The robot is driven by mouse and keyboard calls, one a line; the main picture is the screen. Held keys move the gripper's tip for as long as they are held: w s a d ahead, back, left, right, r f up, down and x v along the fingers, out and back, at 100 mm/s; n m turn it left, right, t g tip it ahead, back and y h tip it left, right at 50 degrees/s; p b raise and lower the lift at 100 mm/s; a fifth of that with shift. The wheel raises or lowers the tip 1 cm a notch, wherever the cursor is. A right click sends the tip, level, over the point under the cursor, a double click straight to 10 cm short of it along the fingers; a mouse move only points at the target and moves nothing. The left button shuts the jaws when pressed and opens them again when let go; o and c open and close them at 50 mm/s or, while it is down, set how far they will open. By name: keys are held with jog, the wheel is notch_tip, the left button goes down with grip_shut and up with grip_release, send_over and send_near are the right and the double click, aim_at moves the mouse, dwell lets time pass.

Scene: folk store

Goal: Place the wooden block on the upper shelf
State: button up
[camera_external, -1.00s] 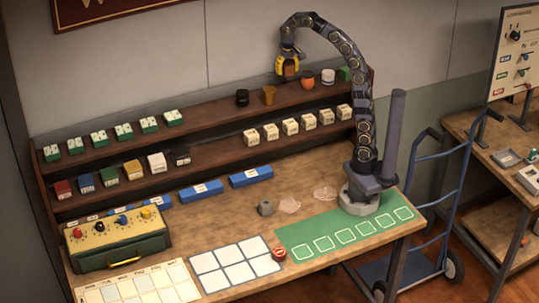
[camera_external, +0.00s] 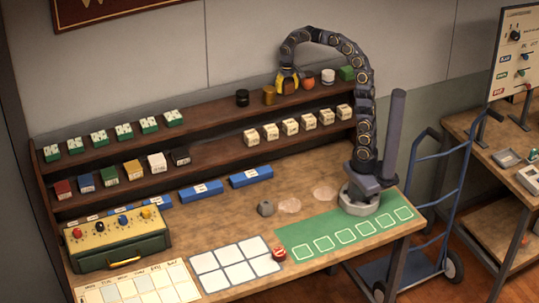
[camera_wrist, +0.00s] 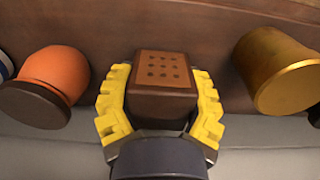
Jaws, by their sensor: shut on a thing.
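The wooden block (camera_wrist: 163,72) is brown with a grid of small dark dots on its face. In the wrist view it sits between the yellow fingers of my gripper (camera_wrist: 161,100), which is shut on it. In the external view my gripper (camera_external: 288,80) is at the upper shelf (camera_external: 215,118), between a gold cup (camera_external: 269,95) and an orange jar (camera_external: 308,82). The block is low at the shelf's level; I cannot tell whether its underside touches the shelf. In the external view the block is mostly hidden by the fingers.
The gold cup (camera_wrist: 282,72) and the orange jar (camera_wrist: 52,80) stand close on either side of my gripper. A black jar (camera_external: 242,97), a white jar (camera_external: 328,76) and a green block (camera_external: 346,73) share the shelf. Its middle stretch, left of the black jar, is clear.

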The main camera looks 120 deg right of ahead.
aim_at(287, 80)
jog(key=o, duration=1.1)
jog(key=shift+f, duration=0.1)
jog(key=shift+r, duration=3.9)
